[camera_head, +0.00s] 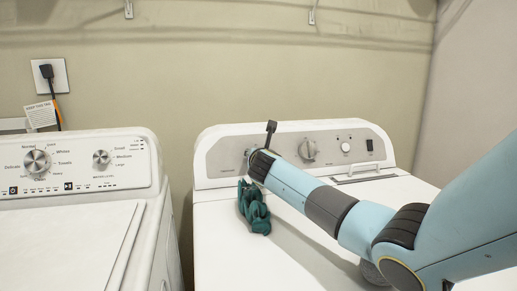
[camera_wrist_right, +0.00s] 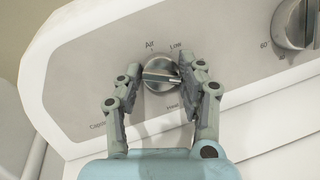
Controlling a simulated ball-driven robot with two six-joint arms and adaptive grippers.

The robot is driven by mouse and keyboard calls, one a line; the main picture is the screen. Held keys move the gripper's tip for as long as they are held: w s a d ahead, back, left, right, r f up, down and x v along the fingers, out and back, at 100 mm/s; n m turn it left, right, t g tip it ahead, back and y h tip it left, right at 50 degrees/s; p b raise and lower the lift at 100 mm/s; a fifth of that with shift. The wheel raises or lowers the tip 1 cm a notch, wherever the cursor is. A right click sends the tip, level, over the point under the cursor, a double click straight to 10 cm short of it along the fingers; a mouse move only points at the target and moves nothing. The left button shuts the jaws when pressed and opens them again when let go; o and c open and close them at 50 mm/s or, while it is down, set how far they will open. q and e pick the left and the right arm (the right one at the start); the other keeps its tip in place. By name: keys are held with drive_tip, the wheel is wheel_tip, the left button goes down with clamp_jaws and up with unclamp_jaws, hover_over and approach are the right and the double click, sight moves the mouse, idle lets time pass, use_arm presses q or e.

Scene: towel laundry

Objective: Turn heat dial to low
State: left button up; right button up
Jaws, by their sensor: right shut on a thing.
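The heat dial (camera_wrist_right: 158,71) is a round silver knob on the dryer's grey control panel. In the right wrist view, the labels Air and Low are above it, and another label below right is partly hidden. Its raised grip lies roughly sideways. My right gripper (camera_wrist_right: 163,76) has a finger on each side of the dial and is shut on it. In the head view, my right gripper (camera_head: 254,163) reaches the left part of the panel and mostly hides the dial. My left gripper is not in view.
The white dryer (camera_head: 215,225) has a second knob (camera_head: 308,149) farther right on its panel, beside a button and switch. A dark teal cloth (camera_head: 253,208) lies on the dryer top just below my right gripper. A washer (camera_head: 75,222) stands left, across a narrow gap.

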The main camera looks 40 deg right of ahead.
drive_tip(key=n+t+y+p, duration=0.1)
drive_tip(key=n+p, duration=0.2)
drive_tip(key=n, duration=0.1)
drive_tip(key=shift+r+n, duration=0.1)
drive_tip(key=shift+n, duration=0.2)
drive_tip(key=n+t+y+p, duration=0.1)
drive_tip(key=n+p, duration=0.1)
drive_tip(key=n, duration=0.2)
drive_tip(key=shift+s+d, duration=0.1)
drive_tip(key=shift+d, duration=0.05)
drive_tip(key=n+p, duration=0.1)
drive_tip(key=n, duration=0.1)
drive_tip(key=n+y+p, duration=0.1)
drive_tip(key=n, duration=0.1)
drive_tip(key=shift+t+y, duration=0.3)
drive_tip(key=shift+t, duration=0.1)
drive_tip(key=shift+n+y+p, duration=0.6)
drive_tip(key=shift+n+p, duration=0.15)
drive_tip(key=shift+n, duration=0.95)
drive_tip(key=shift+f+n, duration=0.2)
drive_tip(key=shift+n, duration=0.1)
drive_tip(key=o, duration=1.2)
drive_tip(key=shift+c, duration=0.2)
